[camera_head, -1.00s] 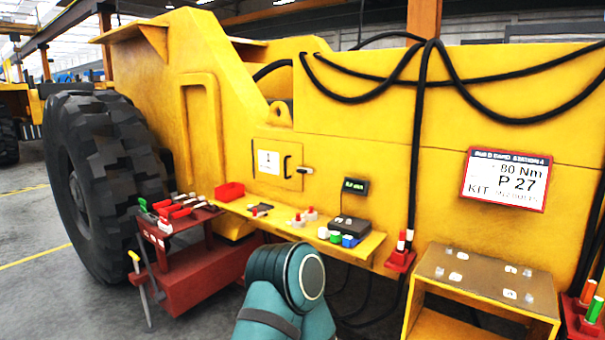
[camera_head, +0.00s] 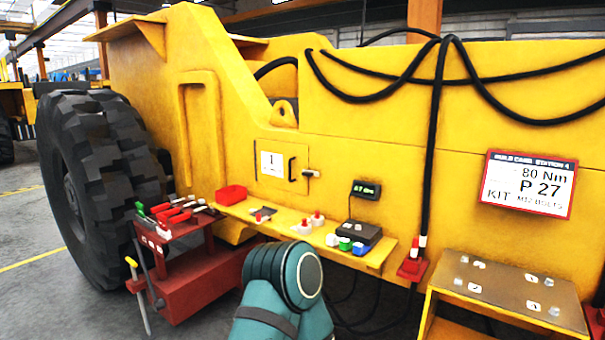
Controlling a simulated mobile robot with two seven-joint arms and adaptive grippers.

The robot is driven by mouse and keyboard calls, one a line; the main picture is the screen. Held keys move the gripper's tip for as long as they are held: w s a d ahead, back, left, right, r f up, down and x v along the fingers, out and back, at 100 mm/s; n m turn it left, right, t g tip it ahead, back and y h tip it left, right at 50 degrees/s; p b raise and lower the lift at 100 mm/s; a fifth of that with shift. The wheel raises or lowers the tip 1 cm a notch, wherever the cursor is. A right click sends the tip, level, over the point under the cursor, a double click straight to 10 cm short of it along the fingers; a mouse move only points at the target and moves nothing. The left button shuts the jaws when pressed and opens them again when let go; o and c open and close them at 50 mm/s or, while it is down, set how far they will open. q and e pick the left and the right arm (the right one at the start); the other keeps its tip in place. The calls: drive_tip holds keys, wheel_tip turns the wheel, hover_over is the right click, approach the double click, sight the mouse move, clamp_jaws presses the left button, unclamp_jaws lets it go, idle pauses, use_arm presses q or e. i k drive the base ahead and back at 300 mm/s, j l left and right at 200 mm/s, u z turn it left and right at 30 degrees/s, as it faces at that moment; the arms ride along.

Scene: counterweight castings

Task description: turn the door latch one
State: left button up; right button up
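A small yellow door (camera_head: 276,168) is set in the side of the big yellow casting, left of centre. It looks shut and carries a white label (camera_head: 272,164) marked "1". A dark upright handle (camera_head: 292,169) is on its right part. A latch (camera_head: 311,173) with a pale grip sticks out sideways at the door's right edge. A teal arm link of mine shows at the bottom centre, below the door and in front of the shelf. Neither gripper is in view.
A yellow shelf (camera_head: 378,259) below the door holds a red bin (camera_head: 231,194), red-topped pieces, a black box (camera_head: 360,232) and coloured caps. A red tool cart (camera_head: 200,285) stands left, by a large tyre (camera_head: 95,170). A yellow bench (camera_head: 520,290) stands right.

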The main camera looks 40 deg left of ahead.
sight(309, 173)
drive_tip(key=i+j, duration=0.15)
drive_tip(key=j, duration=0.25)
drive_tip(key=i+j, duration=0.1)
drive_tip(key=j, duration=0.35)
drive_tip(key=i+j, duration=0.15)
drive_tip(key=j, duration=0.25)
drive_tip(key=i+j, duration=0.1)
drive_tip(key=j, duration=0.35)
drive_tip(key=i+j, duration=0.15)
drive_tip(key=j, duration=0.25)
drive_tip(key=i+j, duration=0.15)
drive_tip(key=j, duration=0.3)
drive_tip(key=i+j, duration=0.1)
drive_tip(key=j, duration=0.3)
